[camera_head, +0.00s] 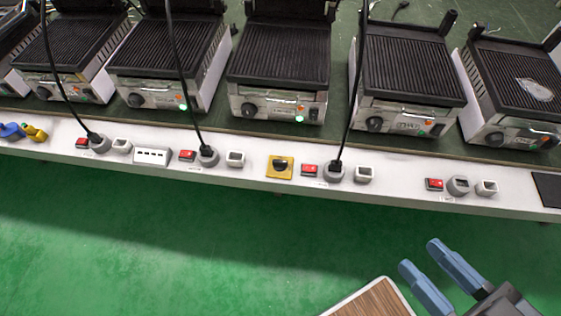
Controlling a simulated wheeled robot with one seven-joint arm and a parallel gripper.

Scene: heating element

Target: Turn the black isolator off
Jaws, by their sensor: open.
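The black isolator (281,166) is a black rotary knob on a yellow square plate (271,174). It sits on the front white ledge, a little left of a red switch. The knob's exact turn position is too small to tell. My gripper (425,262) is at the lower right, with two blue fingers apart and nothing between them. It is in front of the ledge, to the right of and well below the isolator in the picture, touching nothing.
Several contact grills (280,70) stand on the bench behind the white ledge (400,188). Red switches (309,170), grey sockets and plugs with black cables (349,105) line the ledge. A wooden-topped board (372,300) is left of my gripper. Green floor (150,240) is clear.

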